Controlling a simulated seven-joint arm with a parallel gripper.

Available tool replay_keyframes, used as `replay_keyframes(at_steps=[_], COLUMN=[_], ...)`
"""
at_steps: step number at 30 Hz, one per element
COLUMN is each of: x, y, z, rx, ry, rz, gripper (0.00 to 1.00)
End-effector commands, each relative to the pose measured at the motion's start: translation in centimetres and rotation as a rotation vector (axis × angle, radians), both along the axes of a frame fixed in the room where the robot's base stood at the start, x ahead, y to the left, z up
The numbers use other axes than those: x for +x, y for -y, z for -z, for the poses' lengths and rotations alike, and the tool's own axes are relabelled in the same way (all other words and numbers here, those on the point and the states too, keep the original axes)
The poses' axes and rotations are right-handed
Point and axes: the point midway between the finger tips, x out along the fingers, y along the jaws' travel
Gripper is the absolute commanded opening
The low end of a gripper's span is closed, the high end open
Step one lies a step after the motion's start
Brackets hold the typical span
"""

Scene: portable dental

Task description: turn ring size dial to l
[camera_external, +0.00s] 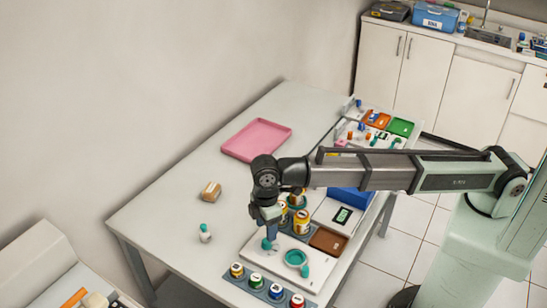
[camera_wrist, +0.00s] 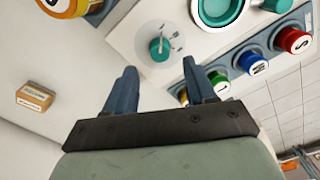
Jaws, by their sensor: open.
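The ring size dial (camera_wrist: 159,49) is a teal knob on a white panel (camera_wrist: 135,30), with small dark marks around it that are too small to read. A pale line on the knob points roughly up in the wrist view. My gripper (camera_wrist: 160,68) is open and empty, its two blue fingers apart, with the knob beyond the gap between the tips. In the external view my gripper (camera_external: 271,233) points down just above the dial (camera_external: 267,244), which it partly hides. I cannot tell whether the fingers touch it.
A teal round dish (camera_external: 295,258) sits close beside the dial. Yellow, green, blue and red lettered jars line the panel's front edge, including the red S jar (camera_wrist: 292,40). Yellow jars (camera_external: 301,222) stand behind my gripper.

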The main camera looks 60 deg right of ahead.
Motion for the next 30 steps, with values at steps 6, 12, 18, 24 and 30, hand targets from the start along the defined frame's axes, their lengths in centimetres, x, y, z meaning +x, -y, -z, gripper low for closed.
replay_keyframes(at_steps=[6,12,18,24,30], x=[0.1,0.1,0.0,0.0,0.0], y=[-0.1,-0.1,0.0,0.0,0.0], z=[-4.0,-6.7,-8.1,-8.3,-8.3], rx=[0.001,0.001,0.000,-0.001,-0.001], ry=[0.000,0.000,0.000,0.000,0.000], rz=[0.000,0.000,0.000,0.000,0.000], gripper=[0.55,0.55,0.55,0.55,0.55])
